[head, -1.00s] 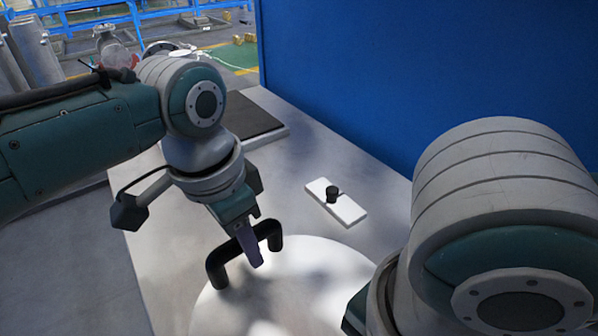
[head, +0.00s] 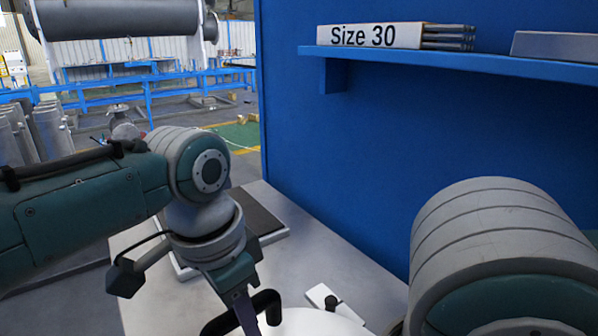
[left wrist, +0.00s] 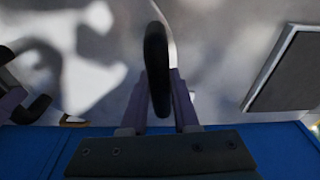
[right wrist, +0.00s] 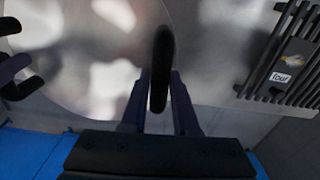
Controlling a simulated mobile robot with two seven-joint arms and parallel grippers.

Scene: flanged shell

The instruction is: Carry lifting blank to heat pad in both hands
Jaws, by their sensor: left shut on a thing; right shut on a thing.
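The lifting blank (head: 312,322) is a pale round disc with black bar handles, cut off by the bottom of the head view. My left gripper (left wrist: 160,82) is shut on one handle (left wrist: 157,45). In the right wrist view, my right gripper (right wrist: 160,82) is shut on the opposite handle (right wrist: 162,45), over the disc's shiny face (right wrist: 100,55). In the head view my right arm hides that side. A dark square pad with a pale border (head: 263,217), apparently the heat pad, lies at the back left of the table; it also shows in the left wrist view (left wrist: 290,72).
A white block with a black knob (head: 331,302) sits just behind the disc. A ribbed dark rack labelled "four" (right wrist: 290,70) is beside the disc. A blue wall (head: 330,140) with a shelf (head: 450,62) bounds the table's far side. Table between block and pad is clear.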

